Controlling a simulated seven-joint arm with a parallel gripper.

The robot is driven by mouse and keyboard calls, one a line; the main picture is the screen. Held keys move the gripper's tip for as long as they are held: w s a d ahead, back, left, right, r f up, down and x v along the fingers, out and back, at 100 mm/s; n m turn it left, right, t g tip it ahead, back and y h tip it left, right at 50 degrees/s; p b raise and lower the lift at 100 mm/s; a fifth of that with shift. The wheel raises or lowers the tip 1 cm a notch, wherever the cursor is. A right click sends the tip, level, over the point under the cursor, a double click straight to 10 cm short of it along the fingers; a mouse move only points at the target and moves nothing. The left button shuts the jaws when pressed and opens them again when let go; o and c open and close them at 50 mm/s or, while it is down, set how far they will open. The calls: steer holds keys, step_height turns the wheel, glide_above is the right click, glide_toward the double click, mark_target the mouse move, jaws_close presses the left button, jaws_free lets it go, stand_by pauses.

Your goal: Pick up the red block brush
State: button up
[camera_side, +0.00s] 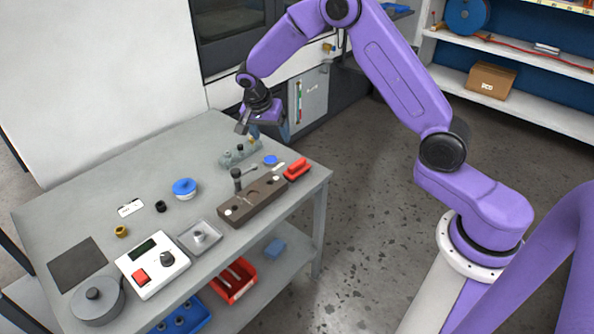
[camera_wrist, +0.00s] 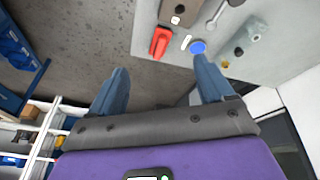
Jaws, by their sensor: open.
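The red block brush (camera_side: 297,169) lies on the grey table near its right corner, beside the end of a dark brown bar. In the wrist view the brush (camera_wrist: 159,42) is beyond my fingertips, near the table edge, between the lines of the two fingers. My gripper (camera_side: 243,126) is above the far right part of the table, above and left of the brush in the side view, and does not touch it. In the wrist view my gripper (camera_wrist: 160,76) has its fingers wide apart, with nothing between them.
The brown bar (camera_side: 255,201) carries an upright dark post. A blue disc (camera_side: 270,160) and a grey-green valve body (camera_side: 238,154) lie nearby. A blue-and-white ring (camera_side: 184,189), a control box (camera_side: 152,264) and a grey tray (camera_side: 200,240) stand further left. Shelves (camera_side: 520,100) stand behind.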

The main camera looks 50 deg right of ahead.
steer(key=w+d+f+m, duration=0.3)
steer(key=d+f+m, duration=0.2)
steer(key=d, duration=0.2)
glide_toward(297, 163)
steer(key=shift+g+h, duration=0.3)
steer(key=f, duration=0.3)
steer(key=w+d+f, duration=0.1)
steer(key=shift+f, duration=0.4)
steer(key=shift+d+x, duration=0.2)
steer(key=shift+x, duration=2.5)
steer(key=shift+s+r, duration=0.15)
steer(key=c, duration=1.2)
